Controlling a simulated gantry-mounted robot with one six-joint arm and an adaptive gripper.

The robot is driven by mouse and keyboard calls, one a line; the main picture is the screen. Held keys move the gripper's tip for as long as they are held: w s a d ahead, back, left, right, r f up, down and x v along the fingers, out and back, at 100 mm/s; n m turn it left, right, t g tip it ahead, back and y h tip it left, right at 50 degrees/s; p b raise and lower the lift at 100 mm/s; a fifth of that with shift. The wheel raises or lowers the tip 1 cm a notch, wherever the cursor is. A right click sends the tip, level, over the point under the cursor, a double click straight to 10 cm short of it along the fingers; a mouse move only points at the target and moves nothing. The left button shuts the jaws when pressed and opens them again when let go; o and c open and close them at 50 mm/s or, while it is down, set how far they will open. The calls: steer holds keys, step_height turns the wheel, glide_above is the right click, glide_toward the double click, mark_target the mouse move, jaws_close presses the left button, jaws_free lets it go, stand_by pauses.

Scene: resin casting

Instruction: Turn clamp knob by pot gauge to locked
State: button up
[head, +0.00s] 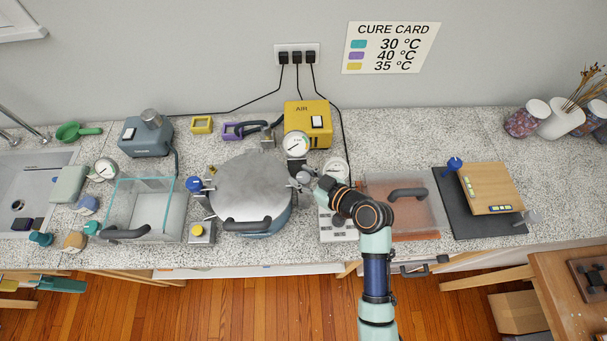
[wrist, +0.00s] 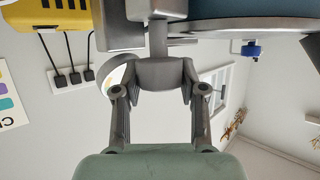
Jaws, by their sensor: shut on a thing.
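The grey pressure pot (head: 250,185) stands at mid-counter with its lid on and a dark handle at the front. The pot gauge (head: 297,144) is a white dial at the pot's back right. My gripper (head: 306,180) reaches in from the right, at the pot's right rim just in front of the gauge. In the wrist view my gripper (wrist: 162,85) is closed around a grey clamp knob (wrist: 163,72), with a finger on each side. A stem runs from this knob to a grey clamp block at the pot's rim. The knob is mostly hidden in the head view.
A yellow air box (head: 308,125) stands behind the gauge. A blue knob (head: 193,184) and a yellow knob (head: 198,230) are on the pot's left. A clear box (head: 145,205) stands further left. A clear lidded case (head: 405,205) lies right of my arm.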

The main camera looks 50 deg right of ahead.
steer(key=o, duration=1.2)
steer(key=shift+c, duration=0.2)
steer(key=v, duration=1.2)
